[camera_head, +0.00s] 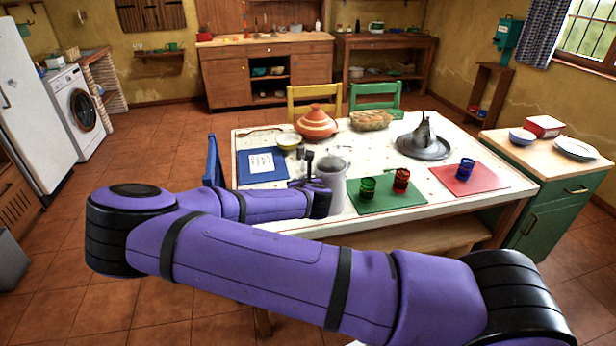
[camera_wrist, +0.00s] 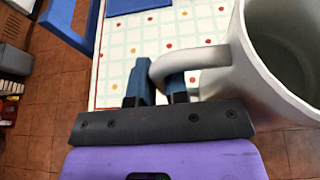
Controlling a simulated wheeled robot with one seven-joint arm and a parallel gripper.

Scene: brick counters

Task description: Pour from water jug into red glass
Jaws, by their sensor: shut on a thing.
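The water jug (camera_head: 332,185) is pale grey and looks upright at the front edge of the white table, left of the green mat. Its open mouth and handle show in the wrist view (camera_wrist: 225,85). My gripper (camera_wrist: 158,86) is shut on the jug's handle, with blue fingers on either side of it. In the head view my gripper (camera_head: 310,166) is at the jug's left side. I cannot tell whether the jug touches the table. The red glass (camera_head: 401,179) stands on the green mat, right of the jug and apart from it.
A green glass (camera_head: 368,187) stands between jug and red glass on the green mat (camera_head: 388,204). A blue glass (camera_head: 466,168) stands on the red mat (camera_head: 492,183). A blue mat (camera_head: 262,175) lies left.

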